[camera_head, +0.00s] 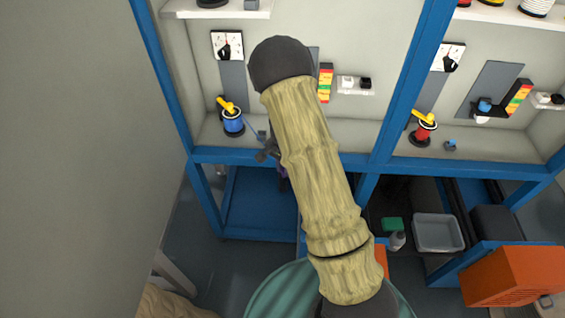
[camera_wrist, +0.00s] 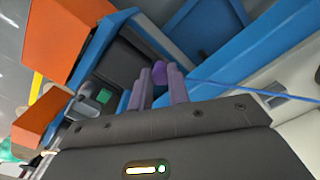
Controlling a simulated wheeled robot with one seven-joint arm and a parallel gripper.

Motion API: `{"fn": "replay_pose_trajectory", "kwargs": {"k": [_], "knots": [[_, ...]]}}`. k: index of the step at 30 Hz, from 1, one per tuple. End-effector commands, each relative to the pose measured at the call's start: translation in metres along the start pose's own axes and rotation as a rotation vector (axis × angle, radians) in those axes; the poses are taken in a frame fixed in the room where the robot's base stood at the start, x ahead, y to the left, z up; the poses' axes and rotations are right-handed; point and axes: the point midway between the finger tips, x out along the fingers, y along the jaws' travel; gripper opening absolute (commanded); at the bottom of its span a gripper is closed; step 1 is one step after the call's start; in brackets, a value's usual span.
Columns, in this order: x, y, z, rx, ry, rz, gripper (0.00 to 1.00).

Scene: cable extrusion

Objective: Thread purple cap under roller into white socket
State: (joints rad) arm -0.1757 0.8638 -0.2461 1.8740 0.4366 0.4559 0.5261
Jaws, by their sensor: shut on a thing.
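In the wrist view, my gripper (camera_wrist: 160,80) is shut on a purple cap (camera_wrist: 159,70) at its fingertips. A thin blue cable (camera_wrist: 235,88) runs from the cap to the right. In the head view, the cable leads from a blue spool (camera_head: 233,124) with a yellow handle, in the left bay. My arm hides most of my gripper there; dark parts of it (camera_head: 267,151) show by the bay's front edge. A white socket-like block (camera_head: 347,82) sits beside a black one (camera_head: 365,84) on a small shelf. My arm hides the bay's middle, and I cannot make out its roller.
A blue frame post (camera_head: 400,95) divides the left bay from the right bay, which has a red spool (camera_head: 423,133). A striped block (camera_head: 325,84) stands left of the small shelf. Below right are a grey bin (camera_head: 438,233) and an orange box (camera_head: 515,278).

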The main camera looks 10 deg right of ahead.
Motion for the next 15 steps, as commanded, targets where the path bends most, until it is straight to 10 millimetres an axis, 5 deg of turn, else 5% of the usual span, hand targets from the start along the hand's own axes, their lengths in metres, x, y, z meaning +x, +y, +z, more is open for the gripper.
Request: {"fn": "replay_pose_trajectory", "kwargs": {"k": [15], "knots": [[0.052, 0.027, 0.021, -0.662, -0.004, 0.002, 0.00]]}}
